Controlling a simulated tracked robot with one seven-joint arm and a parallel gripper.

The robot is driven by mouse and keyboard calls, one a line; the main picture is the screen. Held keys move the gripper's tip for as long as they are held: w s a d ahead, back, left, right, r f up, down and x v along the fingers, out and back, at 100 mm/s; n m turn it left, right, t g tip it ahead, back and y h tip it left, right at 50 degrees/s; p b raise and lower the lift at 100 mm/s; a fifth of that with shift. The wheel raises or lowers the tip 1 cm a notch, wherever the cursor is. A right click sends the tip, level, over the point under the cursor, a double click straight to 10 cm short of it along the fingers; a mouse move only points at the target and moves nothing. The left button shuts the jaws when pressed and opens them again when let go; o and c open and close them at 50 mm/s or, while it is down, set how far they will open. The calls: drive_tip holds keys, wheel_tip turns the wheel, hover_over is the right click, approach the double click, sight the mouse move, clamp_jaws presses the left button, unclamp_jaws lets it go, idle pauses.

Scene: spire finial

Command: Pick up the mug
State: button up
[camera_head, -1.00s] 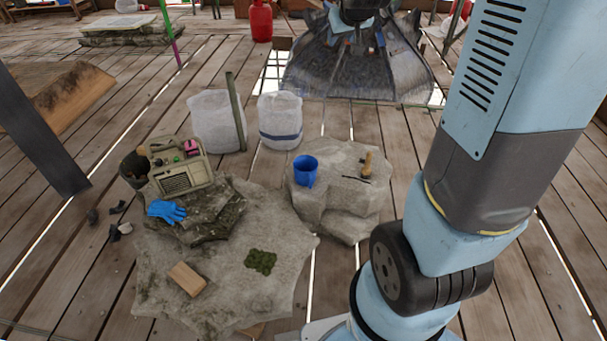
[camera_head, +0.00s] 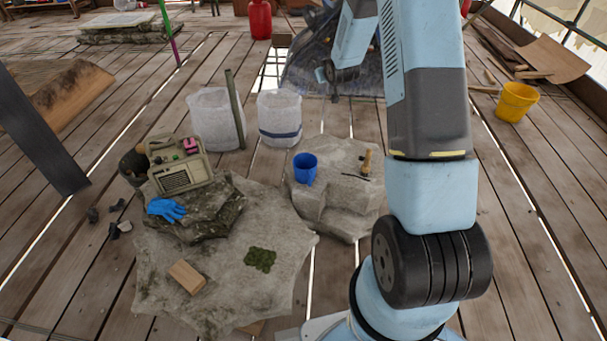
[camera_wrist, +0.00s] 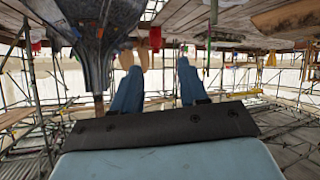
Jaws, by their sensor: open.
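The blue mug (camera_head: 305,169) stands upright on the left part of a grey stone block (camera_head: 335,200) in the head view, in plain sight. The mug cannot be made out in the wrist view. My gripper (camera_wrist: 157,78) shows in the wrist view with its two blue fingers spread apart and nothing between them. In the head view my forearm reaches above and beyond the mug, well clear of it; the gripper's fingers are not clear there.
A small wooden-handled tool (camera_head: 366,162) lies right of the mug. Two whitish containers (camera_head: 279,120) stand behind. A yellow bucket (camera_head: 516,102) stands at right.

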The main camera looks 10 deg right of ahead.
drive_tip(key=w+f+t+y, duration=0.1)
drive_tip(key=w+f+t, duration=0.15)
drive_tip(key=f, duration=1.35)
drive_tip(key=t+y, duration=0.3)
approach(310, 184)
drive_tip(key=shift+n, duration=0.3)
drive_tip(key=x, duration=0.5)
drive_tip(key=shift+w+a+f, duration=0.1)
drive_tip(key=shift+w+a, duration=0.1)
drive_tip(key=shift+w, duration=0.2)
drive_tip(key=shift+d+x, duration=0.15)
drive_tip(key=shift+x, duration=1.15)
drive_tip(key=shift+d+x, duration=0.15)
drive_tip(key=shift+x, duration=1.15)
clamp_jaws()
